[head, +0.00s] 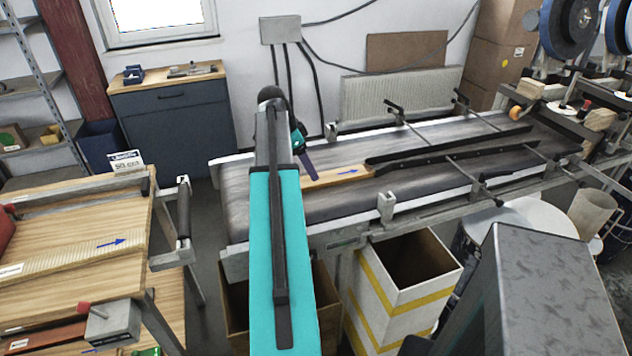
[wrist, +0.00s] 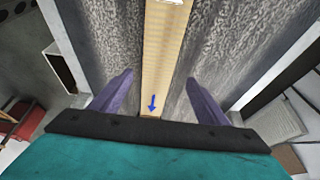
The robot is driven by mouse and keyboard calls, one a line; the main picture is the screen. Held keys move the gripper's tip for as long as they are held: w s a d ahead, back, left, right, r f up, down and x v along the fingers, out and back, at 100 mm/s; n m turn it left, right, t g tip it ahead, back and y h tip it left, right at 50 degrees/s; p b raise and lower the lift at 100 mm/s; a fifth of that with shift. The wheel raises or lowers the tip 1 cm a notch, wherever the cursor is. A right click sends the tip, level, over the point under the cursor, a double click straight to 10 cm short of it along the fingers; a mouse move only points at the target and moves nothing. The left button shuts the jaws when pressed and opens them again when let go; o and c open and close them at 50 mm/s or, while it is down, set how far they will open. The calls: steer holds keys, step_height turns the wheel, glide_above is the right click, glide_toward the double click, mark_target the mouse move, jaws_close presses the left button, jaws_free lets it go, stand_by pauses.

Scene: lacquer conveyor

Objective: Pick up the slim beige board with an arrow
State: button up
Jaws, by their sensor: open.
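The slim beige board (head: 335,176) lies flat on the conveyor belt, with a blue arrow near its right end in the head view. In the wrist view the board (wrist: 163,60) runs lengthwise from the top edge down between the two purple fingers, its blue arrow close to my gripper's body. My gripper (head: 309,165) is open and empty, above the belt by the board. In the wrist view one finger of my gripper (wrist: 160,82) is on each side of the board, with gaps. How high the fingers are above the belt is hard to tell. My arm hides the board's left part in the head view.
The grey conveyor belt (head: 236,195) has black guide rails (head: 455,155) on rods close to the board's right end. A wooden bench (head: 60,292) at left bears a wider ribbed board (head: 75,254) with another blue arrow. A yellow-striped box (head: 390,305) stands below the conveyor's front.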

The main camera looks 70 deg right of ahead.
steer(key=shift+p+x, duration=0.65)
steer(key=shift+x, duration=0.55)
steer(key=shift+p+x, duration=0.3)
steer(key=shift+x, duration=1.05)
steer(key=shift+a, duration=0.15)
steer(key=c, duration=1.4)
